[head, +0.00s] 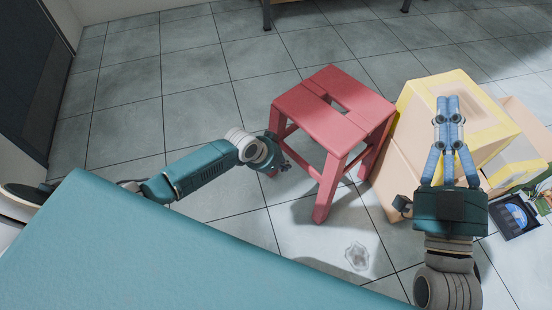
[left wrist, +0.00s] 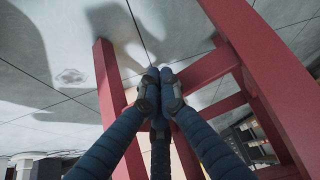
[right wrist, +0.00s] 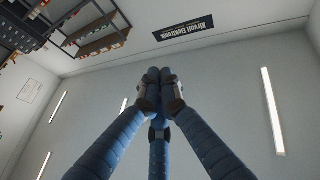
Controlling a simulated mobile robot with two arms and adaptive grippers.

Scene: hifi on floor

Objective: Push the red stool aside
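The red stool (head: 335,112) stands upright on the tiled floor in the head view, with a slot in its seat. My left gripper (head: 284,163) is beside the stool's left legs, below seat height and partly hidden by a leg. In the left wrist view, my left gripper's fingertips (left wrist: 158,76) are together with nothing visible between them, and red legs and rails (left wrist: 112,95) surround them. I cannot tell whether they touch the stool. My right gripper (head: 448,104) is raised in front of the boxes; its fingertips (right wrist: 160,78) are together and empty.
Cardboard boxes with yellow tape (head: 455,110) stand close at the stool's right. Electronic parts (head: 517,216) lie right of them. A teal surface (head: 170,255) fills the lower left. The floor (head: 195,95) left of and behind the stool is clear. A pale patch (head: 358,255) marks the floor in front.

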